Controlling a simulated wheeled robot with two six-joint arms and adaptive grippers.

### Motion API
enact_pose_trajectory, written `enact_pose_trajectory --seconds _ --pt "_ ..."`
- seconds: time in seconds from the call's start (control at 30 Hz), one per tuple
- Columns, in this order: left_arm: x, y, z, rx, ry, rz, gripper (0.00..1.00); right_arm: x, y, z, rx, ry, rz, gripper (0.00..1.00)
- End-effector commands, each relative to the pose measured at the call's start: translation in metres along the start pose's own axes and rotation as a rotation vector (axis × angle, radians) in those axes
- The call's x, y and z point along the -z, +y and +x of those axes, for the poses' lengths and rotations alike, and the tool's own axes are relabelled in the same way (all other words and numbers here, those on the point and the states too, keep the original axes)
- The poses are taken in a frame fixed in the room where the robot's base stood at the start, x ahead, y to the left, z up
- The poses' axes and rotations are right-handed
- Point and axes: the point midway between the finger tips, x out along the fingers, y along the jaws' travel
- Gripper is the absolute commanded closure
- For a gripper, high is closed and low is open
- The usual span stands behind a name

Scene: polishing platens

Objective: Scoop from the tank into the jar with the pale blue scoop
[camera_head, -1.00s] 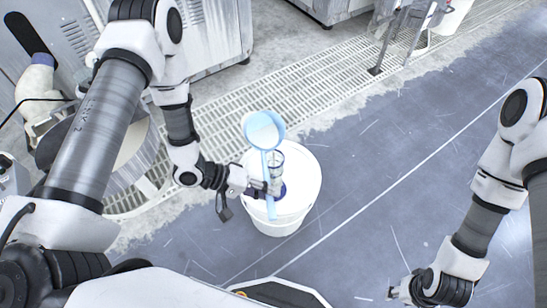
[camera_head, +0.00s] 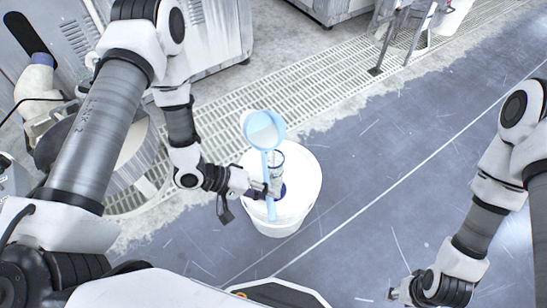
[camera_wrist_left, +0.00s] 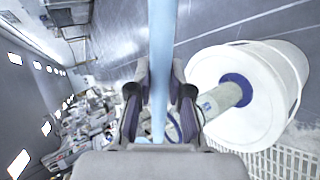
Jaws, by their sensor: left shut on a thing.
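The pale blue scoop (camera_head: 264,130) is held with its round bowl at the far end and its handle running down past my left gripper (camera_head: 268,191). That gripper is shut on the handle, which also shows between the fingers in the left wrist view (camera_wrist_left: 161,75). A paler whitish area shows inside the bowl; I cannot tell how full it is. The clear jar (camera_head: 278,163) stands on a white bucket's lid, just beside the scoop handle, on a blue round patch. It also shows in the left wrist view (camera_wrist_left: 222,97). My right gripper (camera_head: 394,293) is low at right, its fingers unclear. I cannot identify the tank with certainty.
The white bucket (camera_head: 305,190) stands on the blue-grey floor. A round metal vessel or platen (camera_head: 135,150) at left is partly hidden by my left arm. A floor grating (camera_head: 225,110) and grey cabinets (camera_head: 225,30) lie behind. Floor right of the bucket is clear.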

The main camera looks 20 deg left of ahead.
Motion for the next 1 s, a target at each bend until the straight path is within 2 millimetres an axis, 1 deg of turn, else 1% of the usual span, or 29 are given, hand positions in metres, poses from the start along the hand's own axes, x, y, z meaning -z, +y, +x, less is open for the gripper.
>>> enact_pose_trajectory --seconds 1.0 --pt "0.0008 -0.0072 0.0045 0.025 0.028 0.04 1.0 0.0 0.0001 0.0084 0.0 0.0 0.0 0.6"
